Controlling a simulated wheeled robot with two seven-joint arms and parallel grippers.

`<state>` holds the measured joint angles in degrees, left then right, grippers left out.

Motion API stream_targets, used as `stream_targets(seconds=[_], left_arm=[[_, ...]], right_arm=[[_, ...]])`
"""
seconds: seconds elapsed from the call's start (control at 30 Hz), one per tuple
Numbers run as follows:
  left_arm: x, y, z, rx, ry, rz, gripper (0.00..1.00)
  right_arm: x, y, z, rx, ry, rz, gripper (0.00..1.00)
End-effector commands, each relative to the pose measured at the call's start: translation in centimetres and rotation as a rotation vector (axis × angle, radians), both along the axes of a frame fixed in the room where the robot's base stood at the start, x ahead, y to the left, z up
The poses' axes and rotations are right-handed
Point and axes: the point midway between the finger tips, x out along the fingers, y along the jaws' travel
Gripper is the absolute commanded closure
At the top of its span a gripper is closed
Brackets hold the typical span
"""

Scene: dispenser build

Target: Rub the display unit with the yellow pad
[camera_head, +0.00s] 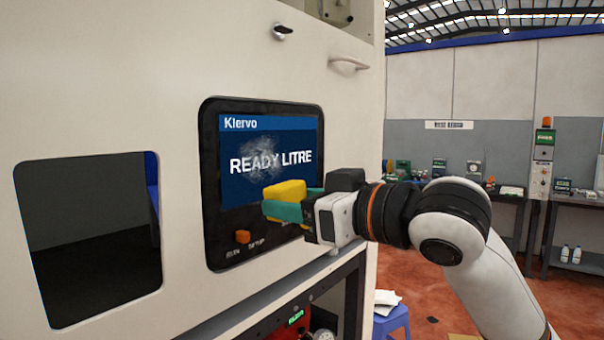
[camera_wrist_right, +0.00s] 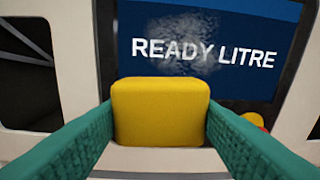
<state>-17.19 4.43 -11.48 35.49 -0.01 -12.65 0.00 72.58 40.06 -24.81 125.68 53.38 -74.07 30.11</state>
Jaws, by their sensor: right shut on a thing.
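The display unit (camera_head: 212,125) is a black-framed panel set in the cream machine front, with a blue screen (camera_head: 295,138) reading "Klervo" and "READY LITRE". A pale grey smudge (camera_head: 262,155) lies across the word READY; it also shows in the right wrist view (camera_wrist_right: 185,50). My right gripper (camera_head: 285,208) has green fingers shut on the yellow pad (camera_head: 284,189), in front of the screen's lower right part. In the right wrist view the yellow pad (camera_wrist_right: 160,112) sits between the fingertips. I cannot tell whether the pad touches the display. My left gripper is not in view.
An orange button (camera_head: 242,237) sits below the screen on the panel. A dark opening (camera_head: 90,240) is left of the display, and a handle (camera_head: 348,64) is above right. A blue stool (camera_head: 392,322) and a bench (camera_head: 580,260) with bottles stand behind.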

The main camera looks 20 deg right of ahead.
Motion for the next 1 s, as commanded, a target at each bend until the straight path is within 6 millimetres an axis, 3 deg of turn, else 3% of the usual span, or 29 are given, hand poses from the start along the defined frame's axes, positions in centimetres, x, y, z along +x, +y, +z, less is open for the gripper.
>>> stream_targets(seconds=[0.1,0.23,1.0], left_arm=[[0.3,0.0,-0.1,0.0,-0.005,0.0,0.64],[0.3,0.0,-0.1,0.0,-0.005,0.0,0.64],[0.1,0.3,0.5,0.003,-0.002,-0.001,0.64]], right_arm=[[-1.6,0.1,3.1,0.029,-0.048,0.026,0.65],[-2.2,0.2,4.4,0.043,-0.063,0.037,0.65],[2.5,3.4,4.5,0.045,-0.063,0.04,0.65]])
